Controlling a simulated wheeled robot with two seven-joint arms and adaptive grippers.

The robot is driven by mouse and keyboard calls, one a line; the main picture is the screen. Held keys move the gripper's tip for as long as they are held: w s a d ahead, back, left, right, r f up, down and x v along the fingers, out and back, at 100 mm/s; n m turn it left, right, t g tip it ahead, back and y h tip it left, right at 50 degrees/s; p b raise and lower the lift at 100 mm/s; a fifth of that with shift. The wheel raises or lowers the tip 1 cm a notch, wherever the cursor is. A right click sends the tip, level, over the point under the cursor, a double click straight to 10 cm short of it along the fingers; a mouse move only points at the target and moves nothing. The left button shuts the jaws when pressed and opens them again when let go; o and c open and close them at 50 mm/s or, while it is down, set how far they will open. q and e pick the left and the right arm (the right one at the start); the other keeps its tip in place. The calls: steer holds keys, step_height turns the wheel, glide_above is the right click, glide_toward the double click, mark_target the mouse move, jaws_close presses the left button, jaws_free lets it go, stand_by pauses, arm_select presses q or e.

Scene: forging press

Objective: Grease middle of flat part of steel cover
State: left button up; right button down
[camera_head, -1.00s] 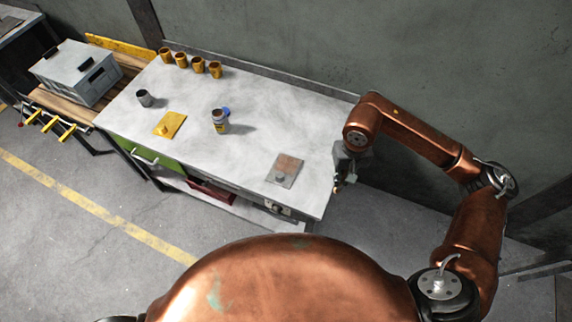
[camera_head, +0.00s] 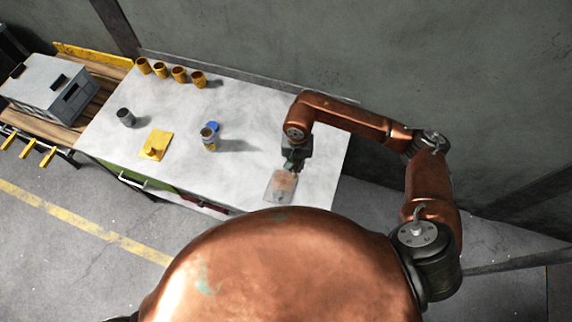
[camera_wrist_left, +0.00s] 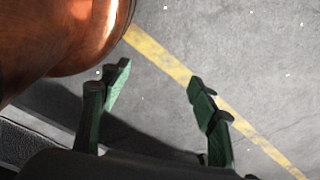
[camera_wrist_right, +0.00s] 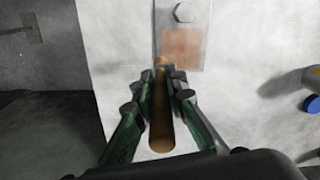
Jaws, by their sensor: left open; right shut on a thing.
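The steel cover (camera_head: 270,190) is a flat grey plate on the right part of the table, partly behind my right gripper in the head view. In the right wrist view the steel cover (camera_wrist_right: 159,40) has a rust-brown square patch (camera_wrist_right: 185,48) in its flat part and a dark knob (camera_wrist_right: 183,12) at its far end. My right gripper (camera_head: 292,168) is shut on a brown stick-like tool (camera_wrist_right: 161,115). The tool's far tip appears over or near the patch's near edge; contact cannot be told. My left gripper (camera_wrist_left: 155,88) is open and empty above the floor.
On the table (camera_head: 245,95) stand an open can (camera_head: 208,138) by a blue lid (camera_head: 213,126), a yellow cover (camera_head: 156,145), a grey cup (camera_head: 125,117) and several yellow cups (camera_head: 180,75). A grey crate (camera_head: 50,85) is at the left.

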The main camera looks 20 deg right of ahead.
arm_select(q)
steer(key=shift+o, duration=0.4)
steer(key=s+r, duration=0.1)
steer(key=s+r+p, duration=0.1)
steer(key=s, duration=0.1)
steer(key=shift+s+a+r, duration=0.1)
steer(key=shift+s+r, duration=0.1)
steer(key=shift+s, duration=0.05)
steer(key=shift+s+f+b, duration=0.35)
steer(key=shift+f+b, duration=0.05)
steer(key=shift+f, duration=0.25)
arm_select(e)
steer(key=s+a+f+m, duration=0.1)
steer(key=a+f, duration=0.2)
steer(key=f, duration=0.3)
steer(key=shift+a+f+m, duration=0.15)
steer(key=shift+a+m, duration=0.1)
steer(key=shift+m, duration=0.15)
arm_select(q)
steer(key=shift+w+f, duration=0.1)
steer(key=shift+w, duration=0.1)
steer(key=shift+w+f, duration=0.1)
steer(key=shift+w, duration=0.15)
arm_select(e)
steer(key=shift+f, duration=0.2)
arm_select(q)
steer(key=shift+f+b, duration=0.15)
steer(key=shift+b, duration=0.25)
arm_select(e)
steer(key=shift+f, duration=0.15)
